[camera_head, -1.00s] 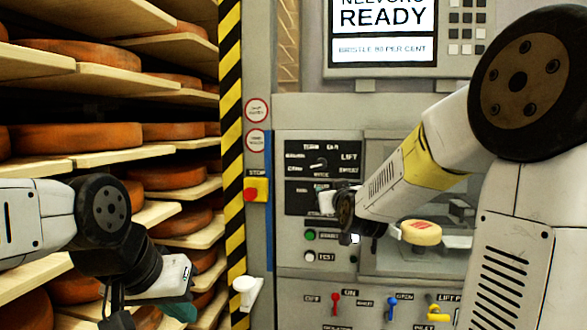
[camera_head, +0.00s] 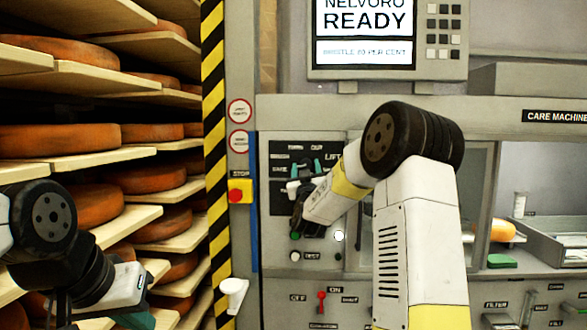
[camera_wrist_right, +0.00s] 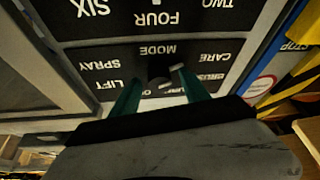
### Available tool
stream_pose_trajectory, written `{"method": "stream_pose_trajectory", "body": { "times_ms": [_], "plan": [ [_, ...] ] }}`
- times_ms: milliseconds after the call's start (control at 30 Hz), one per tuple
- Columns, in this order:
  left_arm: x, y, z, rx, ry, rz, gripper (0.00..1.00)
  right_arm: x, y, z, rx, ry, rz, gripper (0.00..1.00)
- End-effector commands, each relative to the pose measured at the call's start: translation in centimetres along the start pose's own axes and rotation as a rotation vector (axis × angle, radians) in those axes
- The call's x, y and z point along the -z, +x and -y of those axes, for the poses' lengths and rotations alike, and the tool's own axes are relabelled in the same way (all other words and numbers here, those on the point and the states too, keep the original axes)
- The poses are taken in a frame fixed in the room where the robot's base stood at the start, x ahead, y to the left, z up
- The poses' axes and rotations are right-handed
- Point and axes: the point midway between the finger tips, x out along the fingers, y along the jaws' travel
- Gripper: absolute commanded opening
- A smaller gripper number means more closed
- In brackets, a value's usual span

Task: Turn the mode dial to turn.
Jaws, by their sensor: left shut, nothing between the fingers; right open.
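The mode dial (camera_wrist_right: 159,72) is a dark knob on a black panel, seen upside down in the right wrist view below the word MODE. Labels SPRAY, LIFT, CARE and BRUSH lie around it; one label at the lower edge is partly hidden. My right gripper (camera_wrist_right: 161,88) is open, its teal fingers on either side of the dial; I cannot tell whether they touch it. In the head view my right gripper (camera_head: 306,169) is at the panel (camera_head: 280,205) and covers much of the dial. The dial's pointing is unclear. My left gripper (camera_head: 138,318) is low at the left, empty.
A red stop button (camera_head: 237,196) on a yellow box sits left of the panel. Green and white buttons are below it, and a red lever (camera_head: 321,301) is lower. Shelves of cheese wheels (camera_head: 60,137) fill the left. A screen (camera_head: 362,30) reads READY.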

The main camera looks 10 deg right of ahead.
Motion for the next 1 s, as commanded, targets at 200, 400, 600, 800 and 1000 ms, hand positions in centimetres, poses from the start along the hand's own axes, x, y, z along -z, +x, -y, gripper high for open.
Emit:
{"method": "stream_pose_trajectory", "body": {
  "times_ms": [200,400,600,800,1000],
  "plan": [
    [0.0,0.0,0.0,0.0,0.0,0.0,0.0,-0.04,0.73,0.02,0.001,0.0,0.001,0.54],
    [0.0,0.0,0.0,0.0,0.0,0.0,0.0,-0.02,0.71,0.01,0.001,0.0,0.001,0.44],
    [0.0,0.0,0.0,0.0,0.0,0.0,0.0,-0.01,0.7,0.01,0.001,0.0,0.001,0.05],
    [0.0,0.0,0.0,0.0,0.0,0.0,0.0,0.0,0.69,0.02,-0.001,0.004,0.0,0.0],
    [0.0,0.0,0.0,0.0,0.0,0.0,0.0,0.01,0.69,0.07,-0.019,0.047,0.0,0.0]
  ]
}}
